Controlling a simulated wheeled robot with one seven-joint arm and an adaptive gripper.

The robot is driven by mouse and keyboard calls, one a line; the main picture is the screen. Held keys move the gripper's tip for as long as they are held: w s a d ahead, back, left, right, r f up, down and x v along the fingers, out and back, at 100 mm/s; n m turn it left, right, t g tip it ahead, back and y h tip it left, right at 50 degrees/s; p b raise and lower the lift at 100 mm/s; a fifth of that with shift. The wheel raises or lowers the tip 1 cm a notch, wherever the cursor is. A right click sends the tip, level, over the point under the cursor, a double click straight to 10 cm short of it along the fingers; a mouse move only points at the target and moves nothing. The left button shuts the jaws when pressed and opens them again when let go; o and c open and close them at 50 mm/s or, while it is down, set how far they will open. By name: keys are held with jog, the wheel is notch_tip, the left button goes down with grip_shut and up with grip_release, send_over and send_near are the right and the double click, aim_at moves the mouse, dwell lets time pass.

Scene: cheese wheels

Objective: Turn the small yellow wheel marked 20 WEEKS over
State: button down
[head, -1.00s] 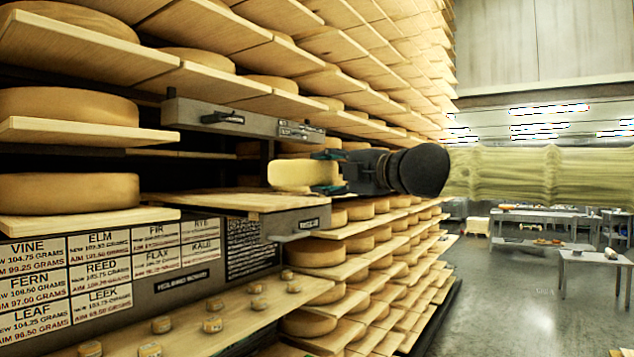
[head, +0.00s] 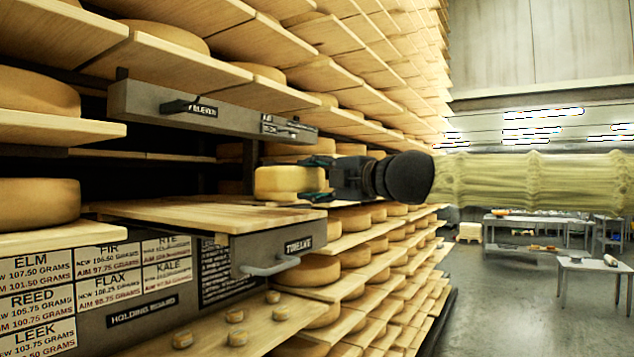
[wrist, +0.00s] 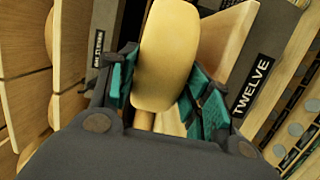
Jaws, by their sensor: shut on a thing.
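My gripper (head: 312,180) reaches in from the right and is shut on a small yellow cheese wheel (head: 280,183).
A grey drawer front with a handle (head: 205,100) hangs above the board on the left. Large wheels on shelves (head: 40,205) stand to the left and behind. Small cheeses (head: 236,316) lie on the holding board below. Open floor (head: 510,300) is at the right.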

jog(key=shift+s+d+f+b, duration=0.1)
jog(key=shift+d+f+b, duration=0.05)
jog(key=shift+f+b, duration=1.7)
jog(key=shift+f, duration=0.4)
jog(key=c, duration=0.6)
grip_release()
jog(key=v, duration=1.2)
jog(key=shift+f, duration=0.1)
